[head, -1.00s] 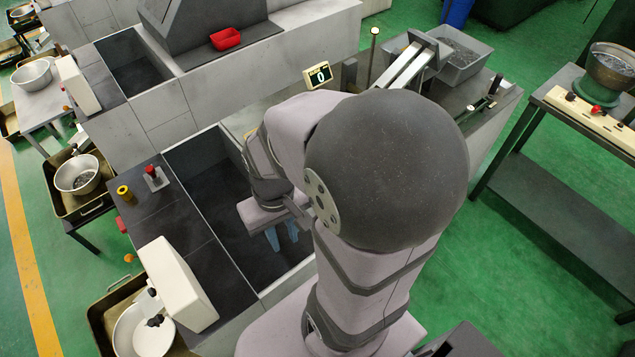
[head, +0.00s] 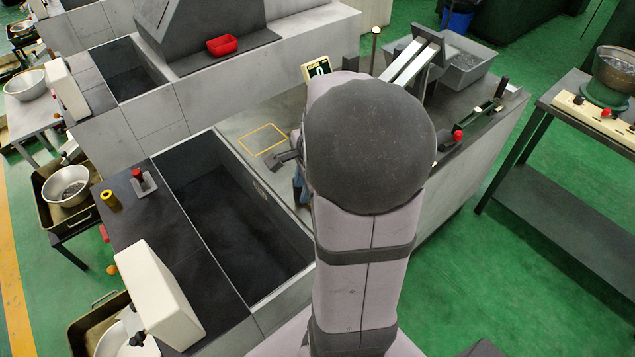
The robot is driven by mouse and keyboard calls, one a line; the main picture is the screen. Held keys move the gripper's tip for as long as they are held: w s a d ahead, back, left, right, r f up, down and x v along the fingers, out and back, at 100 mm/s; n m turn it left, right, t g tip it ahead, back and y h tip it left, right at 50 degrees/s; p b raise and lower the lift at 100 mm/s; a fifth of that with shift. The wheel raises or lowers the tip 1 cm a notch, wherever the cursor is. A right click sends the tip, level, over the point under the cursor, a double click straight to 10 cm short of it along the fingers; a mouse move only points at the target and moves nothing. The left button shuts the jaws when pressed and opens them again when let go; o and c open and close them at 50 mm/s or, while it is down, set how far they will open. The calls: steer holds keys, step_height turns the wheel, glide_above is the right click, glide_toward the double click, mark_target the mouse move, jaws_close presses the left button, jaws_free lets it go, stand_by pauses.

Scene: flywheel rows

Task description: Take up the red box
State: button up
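A red open-topped box (head: 222,45) sits on the dark ledge of the far grey machine, at the upper left of the head view. My gripper (head: 299,190) is mostly hidden behind my own arm near the middle of the view. Only a bit of its blue fingers shows, over the near machine's top just right of the dark bin. It is well apart from the red box, and whether it is open or shut does not show.
A deep dark bin (head: 205,204) lies left of my gripper, with a yellow-outlined square (head: 263,140) behind it. A display (head: 317,69) and a thin post (head: 375,50) stand behind my arm. A grey tray (head: 464,72) with metal parts is at the back right.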

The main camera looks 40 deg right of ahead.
steer(key=shift+w+d+f+m+t+h+b, duration=0.2)
steer(key=shift+w+f+m, duration=0.7)
steer(key=shift+m, duration=1.85)
steer(key=shift+w+d+f+m+t+b, duration=0.15)
steer(key=shift+w+d+f+m, duration=0.5)
steer(key=shift+m, duration=2.05)
steer(key=shift+w+d+f+m+t+h+b, duration=0.2)
steer(key=shift+w+f+m, duration=0.9)
steer(key=shift+m, duration=1.65)
steer(key=shift+a, duration=0.1)
jaws_close()
